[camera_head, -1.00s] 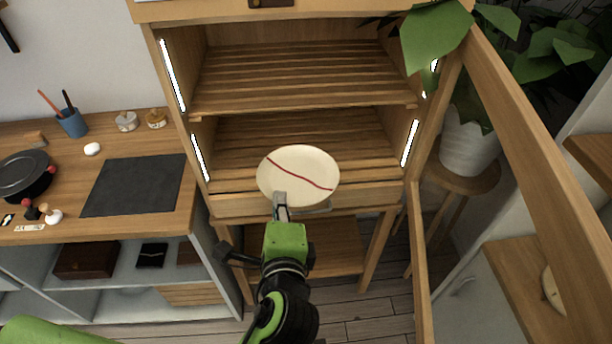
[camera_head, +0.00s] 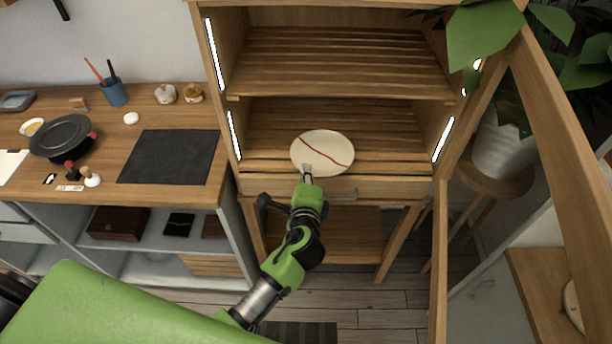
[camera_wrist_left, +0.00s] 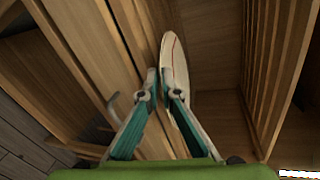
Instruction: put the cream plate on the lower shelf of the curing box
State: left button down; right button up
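The cream plate (camera_head: 324,142) has a red line across it. It is close to level over the front edge of the lower shelf (camera_head: 283,120) of the wooden curing box (camera_head: 285,187); I cannot tell whether it touches the slats. My left gripper (camera_head: 306,171) is at the plate's near rim and looks shut on it. In the left wrist view the plate (camera_wrist_left: 168,48) shows nearly edge-on at the fingertips (camera_wrist_left: 161,82). My right gripper is not in view.
The upper shelf (camera_head: 335,60) is empty. The box's open door (camera_head: 560,130) stands at the right, by a potted plant (camera_head: 500,145) on a stool. A counter (camera_head: 130,115) with a black mat (camera_head: 170,157) and pan (camera_head: 62,137) is at the left.

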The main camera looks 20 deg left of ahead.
pick_arm(q)
jog(key=shift+f, duration=0.65)
jog(key=c, duration=2.7)
grip_release()
jog(key=shift+f, duration=0.2)
jog(key=o, duration=0.4)
jog(key=shift+r, duration=0.1)
jog(key=shift+b+v, duration=0.75)
jog(key=shift+v, duration=5.35)
